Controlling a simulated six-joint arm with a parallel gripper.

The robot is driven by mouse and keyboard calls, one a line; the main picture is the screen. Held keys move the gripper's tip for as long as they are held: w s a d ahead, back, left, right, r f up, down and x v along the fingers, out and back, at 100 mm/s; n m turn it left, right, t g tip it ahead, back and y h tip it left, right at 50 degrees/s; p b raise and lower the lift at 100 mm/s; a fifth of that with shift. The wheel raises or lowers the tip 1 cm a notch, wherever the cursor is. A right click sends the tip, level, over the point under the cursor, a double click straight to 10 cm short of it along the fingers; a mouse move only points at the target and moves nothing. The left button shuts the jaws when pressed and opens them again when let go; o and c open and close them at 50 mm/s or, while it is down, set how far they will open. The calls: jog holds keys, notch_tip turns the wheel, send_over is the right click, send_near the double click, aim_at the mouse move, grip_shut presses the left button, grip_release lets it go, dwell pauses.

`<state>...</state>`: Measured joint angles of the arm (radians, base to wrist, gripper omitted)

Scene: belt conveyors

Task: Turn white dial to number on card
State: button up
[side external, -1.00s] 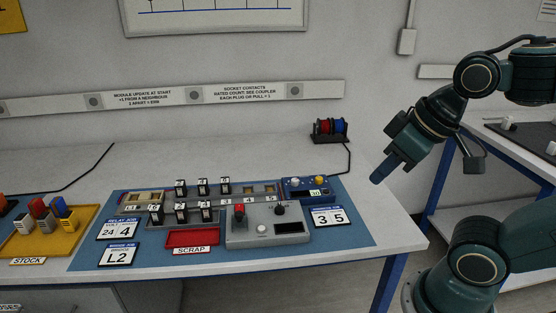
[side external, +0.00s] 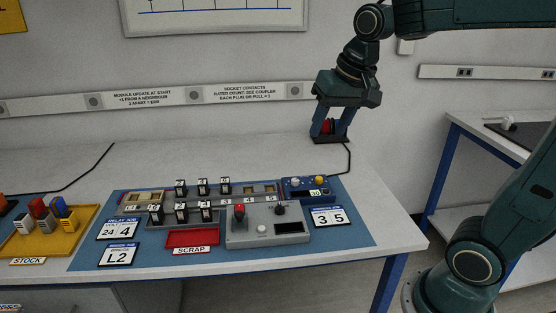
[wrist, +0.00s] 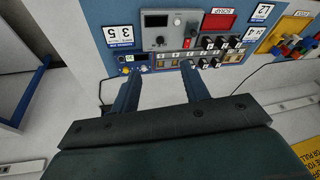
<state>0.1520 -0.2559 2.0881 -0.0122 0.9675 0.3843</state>
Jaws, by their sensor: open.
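The white dial (side external: 295,182) is a small round knob on the blue box (side external: 290,195), beside a yellow knob (side external: 319,180). A small lit display (side external: 315,192) sits below the knobs; its digits are too small to read surely. The card (side external: 327,217) in front of the box shows 3 and 5; it also shows in the wrist view (wrist: 116,37). My gripper (side external: 331,139) is open and empty, pointing down, above and behind the box. In the wrist view its fingers (wrist: 160,70) spread near the edge of the blue box (wrist: 160,63).
A grey panel (side external: 270,239) with a red-topped lever (side external: 239,211) stands in front of the blue box. Left are relay modules (side external: 203,187), a red scrap tray (side external: 192,237) and a yellow stock tray (side external: 45,240). A rack with red and blue reels is behind my fingers; a cable runs from it.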

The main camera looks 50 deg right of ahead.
jog(key=w+d+f+m+g, duration=0.1)
jog(key=w+d+f+m, duration=0.2)
jog(key=w, duration=0.4)
jog(key=m+g, duration=0.3)
jog(key=m, duration=0.6)
send_over(295, 179)
notch_tip(295, 179, down, 15)
jog(key=shift+s+r, duration=0.2)
jog(key=shift+s, duration=0.2)
jog(key=f, duration=1.3)
jog(key=shift+w+f, duration=0.3)
jog(key=shift+f, duration=0.1)
jog(key=shift+c, duration=0.3)
jog(key=c, duration=0.9)
